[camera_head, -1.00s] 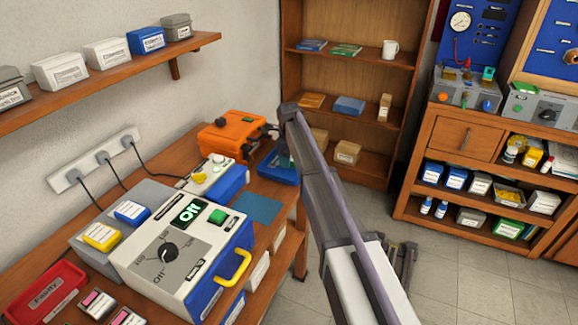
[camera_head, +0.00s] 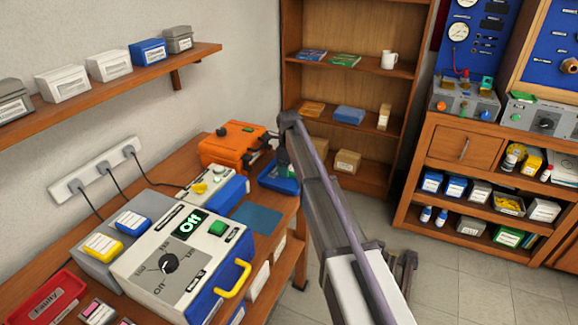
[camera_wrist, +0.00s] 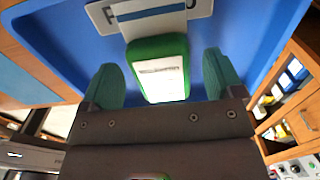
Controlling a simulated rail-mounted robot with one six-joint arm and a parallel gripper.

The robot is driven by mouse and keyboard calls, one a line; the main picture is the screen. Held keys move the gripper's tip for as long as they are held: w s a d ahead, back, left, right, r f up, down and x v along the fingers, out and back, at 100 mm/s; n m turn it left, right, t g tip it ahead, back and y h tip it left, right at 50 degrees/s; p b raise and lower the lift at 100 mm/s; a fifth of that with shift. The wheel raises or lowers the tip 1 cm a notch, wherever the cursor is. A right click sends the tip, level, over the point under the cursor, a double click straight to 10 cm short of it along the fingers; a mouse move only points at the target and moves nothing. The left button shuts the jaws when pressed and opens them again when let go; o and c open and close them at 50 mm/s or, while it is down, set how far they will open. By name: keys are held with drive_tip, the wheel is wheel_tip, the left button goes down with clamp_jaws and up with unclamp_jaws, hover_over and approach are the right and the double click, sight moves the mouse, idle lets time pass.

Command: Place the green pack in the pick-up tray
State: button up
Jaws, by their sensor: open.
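The green pack (camera_wrist: 158,48), with a white label, lies inside the blue pick-up tray (camera_wrist: 55,45) in the wrist view, beside the tray's label plate, which is partly cut off. My gripper (camera_wrist: 162,62) is open, with one teal finger on each side of the pack. A gap shows between the pack and the right finger; the left finger is very close to it. In the head view the blue tray (camera_head: 270,180) stands at the bench's far end, partly hidden by my arm.
An orange case (camera_head: 232,147) stands behind the tray. A small blue-and-white device (camera_head: 217,187) and a large tester (camera_head: 170,265) reading "Off" stand nearer on the bench. A blue mat (camera_head: 257,218) lies clear in front of the tray. A wooden shelf unit (camera_head: 345,95) stands behind.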

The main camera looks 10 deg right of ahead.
wheel_tip(320, 180, up, 12)
drive_tip(key=f+p, duration=0.1)
drive_tip(key=p, duration=0.9)
drive_tip(key=s+n, duration=2.5)
drive_tip(key=s, duration=1.3)
drive_tip(key=shift+r, duration=0.1)
